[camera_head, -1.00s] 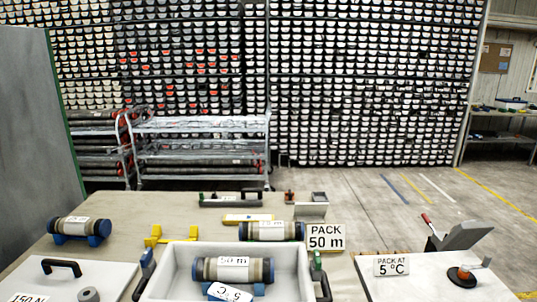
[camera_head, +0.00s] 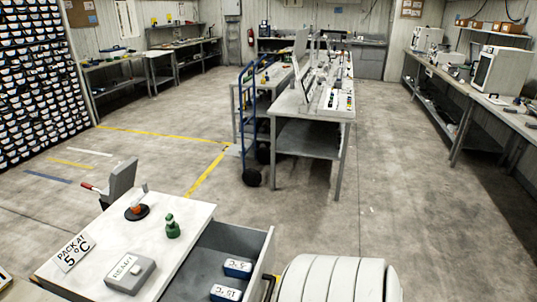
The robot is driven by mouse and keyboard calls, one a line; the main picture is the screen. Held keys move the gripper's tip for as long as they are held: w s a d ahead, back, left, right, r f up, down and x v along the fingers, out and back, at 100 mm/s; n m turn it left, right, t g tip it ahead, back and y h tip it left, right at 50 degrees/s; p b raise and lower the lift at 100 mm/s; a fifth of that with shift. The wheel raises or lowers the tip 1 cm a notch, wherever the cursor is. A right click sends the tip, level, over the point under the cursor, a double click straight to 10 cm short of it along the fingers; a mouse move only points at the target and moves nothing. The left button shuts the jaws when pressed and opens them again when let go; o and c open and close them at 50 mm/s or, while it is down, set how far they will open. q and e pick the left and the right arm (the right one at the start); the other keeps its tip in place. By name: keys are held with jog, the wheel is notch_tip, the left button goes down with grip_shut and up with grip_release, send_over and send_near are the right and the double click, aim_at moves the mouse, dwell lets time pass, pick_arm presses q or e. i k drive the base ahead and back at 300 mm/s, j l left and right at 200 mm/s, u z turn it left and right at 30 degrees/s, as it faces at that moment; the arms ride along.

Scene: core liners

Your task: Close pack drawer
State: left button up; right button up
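The pack drawer (camera_head: 231,236) is open in the head view, pulled out on the right side of the white-topped bench (camera_head: 178,222). Its light grey front panel (camera_head: 262,262) stands apart from the bench. Inside lie two blue packs with white labels: one reads 5 °C (camera_head: 238,267) and the other 15 °C (camera_head: 226,292). The near end of the drawer is cut off by the bottom of the picture. Neither of my grippers is in view.
On the bench top are a "PACK AT 5 °C" sign (camera_head: 73,251), a grey "READY" box (camera_head: 130,272), a green knobbed piece (camera_head: 172,227) and a black-based item (camera_head: 137,211). A blue trolley (camera_head: 245,115) stands by the tables beyond. The floor (camera_head: 370,215) right of the drawer is largely clear.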

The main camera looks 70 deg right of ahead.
aim_at(202, 267)
jog(key=z, duration=1.75)
